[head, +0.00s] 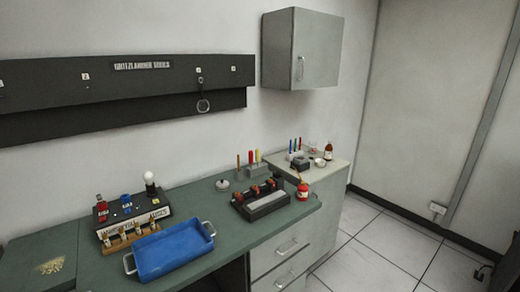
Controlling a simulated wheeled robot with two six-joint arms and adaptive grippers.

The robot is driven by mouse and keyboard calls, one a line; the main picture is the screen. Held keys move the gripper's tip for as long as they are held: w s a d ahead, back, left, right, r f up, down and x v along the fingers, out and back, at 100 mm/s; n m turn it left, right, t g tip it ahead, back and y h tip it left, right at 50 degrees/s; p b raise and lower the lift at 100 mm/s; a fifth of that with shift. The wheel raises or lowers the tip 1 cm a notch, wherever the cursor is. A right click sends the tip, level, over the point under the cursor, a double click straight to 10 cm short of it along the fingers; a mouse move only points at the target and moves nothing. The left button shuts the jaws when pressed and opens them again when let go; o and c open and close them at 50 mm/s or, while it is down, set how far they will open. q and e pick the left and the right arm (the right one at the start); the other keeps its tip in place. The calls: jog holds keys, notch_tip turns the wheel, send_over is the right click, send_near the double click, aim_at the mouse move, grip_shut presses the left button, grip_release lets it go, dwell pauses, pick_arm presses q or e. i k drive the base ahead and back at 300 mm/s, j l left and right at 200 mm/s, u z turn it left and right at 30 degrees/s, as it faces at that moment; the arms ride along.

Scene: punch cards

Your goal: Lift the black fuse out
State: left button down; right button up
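A dark box (104,224) with a pale lettered front stands on the green bench at the left. The lettering is too small to read for certain. A red piece (102,206) and a blue piece (126,202) stand on its top. A round white bulb (149,177) stands at its right end, with a dark part (151,189) under it. I cannot tell whether this dark part is the black fuse, and I make out no other clear black fuse. Neither of my grippers shows.
A blue tray (172,250) and a wooden rack (128,237) sit in front of the box. A grey cabinet (300,50) hangs above. Bench between tray and holder is clear.

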aim_at(99, 197)
jog(key=i+j+u, duration=0.1)
jog(key=u, duration=0.3)
jog(key=i+j+u, duration=0.2)
jog(key=u, duration=0.25)
jog(key=i+j+u, duration=0.15)
jog(key=u, duration=0.25)
